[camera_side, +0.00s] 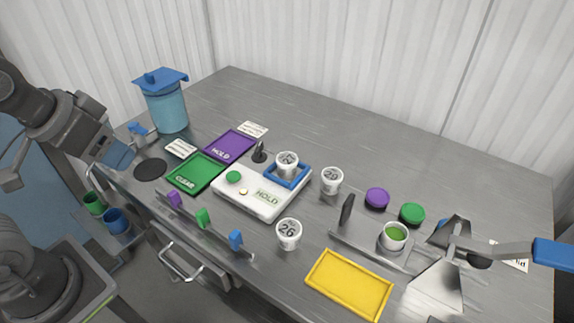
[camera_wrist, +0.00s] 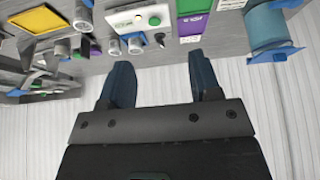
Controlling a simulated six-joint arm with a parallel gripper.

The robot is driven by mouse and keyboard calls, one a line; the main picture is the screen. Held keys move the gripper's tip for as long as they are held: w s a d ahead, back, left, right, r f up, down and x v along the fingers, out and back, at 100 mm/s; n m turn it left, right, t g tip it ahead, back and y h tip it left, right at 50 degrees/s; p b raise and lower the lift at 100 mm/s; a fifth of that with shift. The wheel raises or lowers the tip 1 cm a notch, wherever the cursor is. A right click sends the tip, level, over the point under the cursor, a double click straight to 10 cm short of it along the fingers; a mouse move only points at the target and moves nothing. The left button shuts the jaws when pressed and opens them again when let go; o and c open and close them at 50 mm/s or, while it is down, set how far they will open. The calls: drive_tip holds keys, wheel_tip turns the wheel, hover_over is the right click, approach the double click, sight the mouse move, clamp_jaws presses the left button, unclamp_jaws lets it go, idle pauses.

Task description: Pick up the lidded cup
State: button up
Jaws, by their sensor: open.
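Several pale cups stand on the table in the side view. One cup (camera_side: 394,236) has a bright green top inside a white rim; whether this is a lid or contents I cannot tell. Numbered cups stand at the front (camera_side: 289,233), right of the scale (camera_side: 332,180) and in the blue frame on the scale (camera_side: 287,162). My gripper (camera_side: 118,152) is at the far left, away from all of them. In the wrist view my gripper (camera_wrist: 163,82) is open, with nothing between its two dark blue fingers.
A purple lid (camera_side: 377,198) and a green lid (camera_side: 411,214) lie behind the green-topped cup. A metal funnel-like piece (camera_side: 440,285) stands close to its right. A yellow tray (camera_side: 349,285) lies in front. A blue-lidded canister (camera_side: 166,105) stands at the back left.

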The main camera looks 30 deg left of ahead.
drive_tip(key=o, duration=0.5)
drive_tip(key=shift+c, duration=0.2)
drive_tip(key=shift+r, duration=0.1)
drive_tip(key=w+d+r+m+g, duration=0.1)
drive_tip(key=w+d+r+m, duration=0.1)
drive_tip(key=w+r+m, duration=0.35)
drive_tip(key=m+g+y, duration=0.1)
drive_tip(key=m+g, duration=0.4)
drive_tip(key=m, duration=0.5)
hover_over(287, 158)
drive_tip(key=d, duration=0.1)
wheel_tip(287, 158, down, 11)
drive_tip(key=f, duration=0.9)
drive_tip(key=a+f, duration=0.1)
drive_tip(key=f, duration=0.3)
drive_tip(key=shift+f, duration=0.35)
